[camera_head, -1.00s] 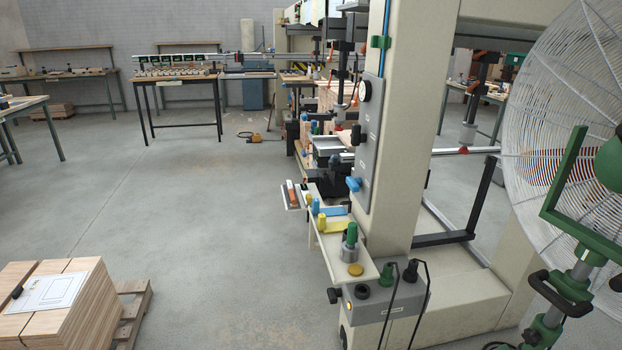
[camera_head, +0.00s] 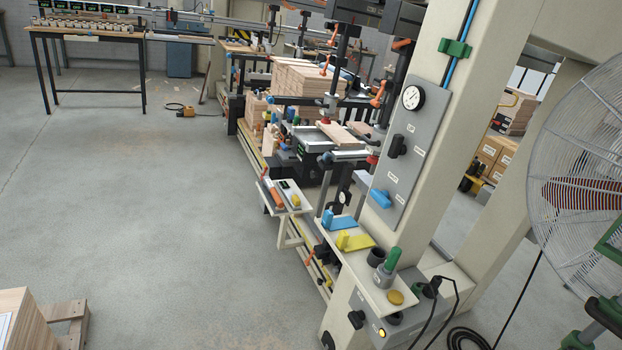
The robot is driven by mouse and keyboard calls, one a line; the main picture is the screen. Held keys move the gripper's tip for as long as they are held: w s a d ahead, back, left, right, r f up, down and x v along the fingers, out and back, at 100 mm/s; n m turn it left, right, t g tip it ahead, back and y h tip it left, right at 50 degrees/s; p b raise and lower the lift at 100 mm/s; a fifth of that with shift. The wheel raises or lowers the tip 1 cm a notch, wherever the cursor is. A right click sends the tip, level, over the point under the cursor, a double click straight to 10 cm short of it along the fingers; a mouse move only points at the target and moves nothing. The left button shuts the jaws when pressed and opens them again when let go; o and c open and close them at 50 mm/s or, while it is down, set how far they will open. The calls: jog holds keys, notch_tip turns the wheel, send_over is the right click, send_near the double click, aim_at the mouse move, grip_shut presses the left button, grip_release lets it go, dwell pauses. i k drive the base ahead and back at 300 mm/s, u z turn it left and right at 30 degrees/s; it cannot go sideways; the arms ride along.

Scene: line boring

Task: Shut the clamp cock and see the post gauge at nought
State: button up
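The post gauge (camera_head: 413,97) is a round white dial with a black rim, high on a grey panel (camera_head: 424,127) on the cream post. Its needle is too small to read. Below it on the same panel are a black handle (camera_head: 397,146) and, lower, a blue handle (camera_head: 380,198). Small white labels sit beside them, too small to read, so I cannot tell which handle is the clamp cock or whether it is open or shut. My gripper is not in view.
A cream shelf (camera_head: 387,301) with blue and yellow pieces and a green-handled tool juts out below the panel. A caged fan (camera_head: 585,170) stands at the right. Cables hang from a grey box low on the post.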

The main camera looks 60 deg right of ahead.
aim_at(382, 197)
jog(key=z, duration=0.15)
jog(key=i, duration=1.35)
jog(key=z, duration=1.1)
jog(key=i, duration=0.65)
jog(key=z, duration=0.4)
jog(key=k, duration=0.9)
jog(key=z, duration=0.2)
jog(key=i, duration=0.9)
jog(key=u, duration=0.15)
